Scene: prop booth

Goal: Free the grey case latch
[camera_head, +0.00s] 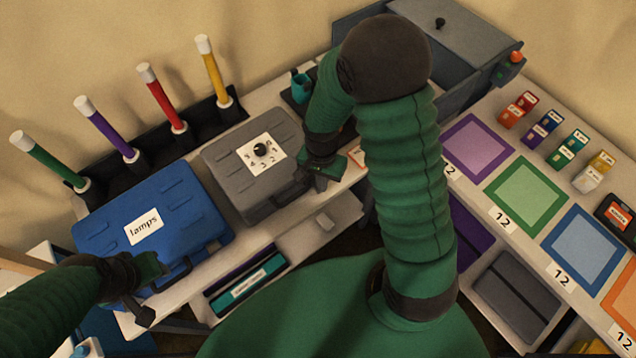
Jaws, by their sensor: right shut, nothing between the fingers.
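The grey case (225,160) sits closed on the bench, with a white numbered dial plate (262,154) and a black knob on its lid. My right gripper (322,181) is shut and empty at the case's right front corner, very close to it; I cannot tell whether they touch. The latch cannot be made out; the gripper covers part of that corner. My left gripper (147,304) is low at the left, by the front of the blue case; its finger opening is unclear.
The blue case (190,205), labelled "lamps", stands just left of the grey one. Several capped coloured tubes stand in a black rack (110,178) behind. A grey bin (455,45) is at the back right. Coloured square mats, such as the green one (497,190), lie on the right bench.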

